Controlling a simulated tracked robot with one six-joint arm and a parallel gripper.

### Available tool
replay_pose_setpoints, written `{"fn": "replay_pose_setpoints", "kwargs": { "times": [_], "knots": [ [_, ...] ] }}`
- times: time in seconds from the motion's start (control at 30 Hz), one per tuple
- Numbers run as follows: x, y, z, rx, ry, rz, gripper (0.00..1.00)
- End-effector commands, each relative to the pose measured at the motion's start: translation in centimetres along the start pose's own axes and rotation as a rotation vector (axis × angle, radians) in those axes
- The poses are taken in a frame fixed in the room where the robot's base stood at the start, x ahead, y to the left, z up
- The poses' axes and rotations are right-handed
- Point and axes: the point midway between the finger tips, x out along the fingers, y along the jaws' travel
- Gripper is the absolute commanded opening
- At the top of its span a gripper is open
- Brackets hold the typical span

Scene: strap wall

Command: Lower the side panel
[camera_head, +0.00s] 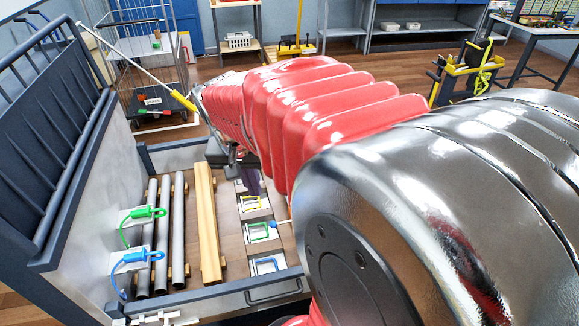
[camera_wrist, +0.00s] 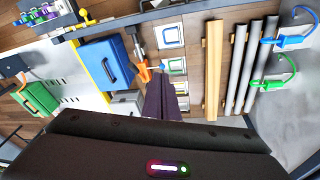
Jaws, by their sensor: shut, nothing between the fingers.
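A low grey side panel (camera_head: 215,299) with a dark top rim and a black handle stands upright along the near edge of the cargo bed. A taller pale wall (camera_head: 95,205) with a dark blue barred frame stands at the left; I cannot tell which one the task means. Green (camera_head: 145,212) and blue (camera_head: 138,258) straps hang on the pale wall. My gripper (camera_head: 251,186) reaches over the bed, apart from both panels. In the wrist view its dark fingers (camera_wrist: 163,80) are shut and empty, over the bed near the square colored fittings.
Grey pipes (camera_head: 161,235) and a wooden beam (camera_head: 207,222) lie in the bed. A blue case (camera_wrist: 105,63), a green case (camera_wrist: 40,96) and an orange tool (camera_wrist: 139,50) show in the wrist view. A wire cage trolley (camera_head: 148,60) stands behind. My red arm hides the bed's right part.

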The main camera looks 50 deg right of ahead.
Motion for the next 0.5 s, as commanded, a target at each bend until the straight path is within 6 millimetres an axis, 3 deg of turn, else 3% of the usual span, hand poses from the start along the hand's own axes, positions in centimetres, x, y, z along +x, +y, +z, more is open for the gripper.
{"fn": "replay_pose_setpoints", "kwargs": {
  "times": [0.2,0.5],
  "knots": [
    [3.8,2.7,-3.9,0.214,-0.057,0.114,0.0],
    [9.5,7.4,-8.2,0.501,-0.11,0.274,0.0]
  ]
}}
